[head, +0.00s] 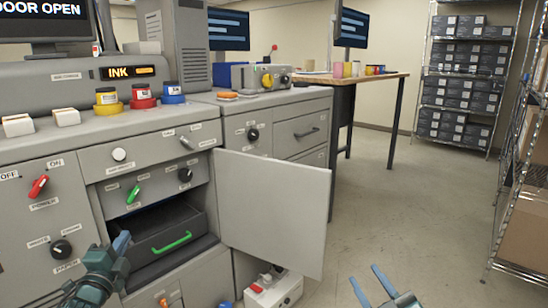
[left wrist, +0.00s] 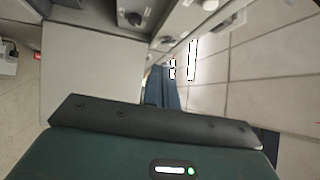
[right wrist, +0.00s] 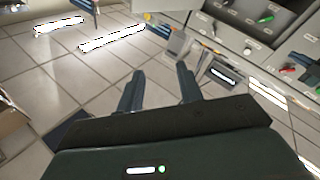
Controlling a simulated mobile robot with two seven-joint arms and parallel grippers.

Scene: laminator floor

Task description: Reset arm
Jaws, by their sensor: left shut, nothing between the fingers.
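My left gripper (head: 121,243) is at the lower left of the head view, in front of the grey machine (head: 60,160). Its blue fingers are shut and empty; they also show together in the left wrist view (left wrist: 162,88). My right gripper (head: 372,288) is low at the bottom right of the head view, over bare floor. Its fingers are apart with nothing between them, as the right wrist view (right wrist: 160,90) also shows. The machine's door (head: 272,210) stands open. A dark drawer with a green handle (head: 171,242) shows inside the opening.
The open door juts out between my two grippers. A small white box with a red switch (head: 272,290) stands on the floor below the door. A shelf rack (head: 468,85) stands at the back right, and brown boxes (head: 525,228) sit at the right edge. The middle floor is clear.

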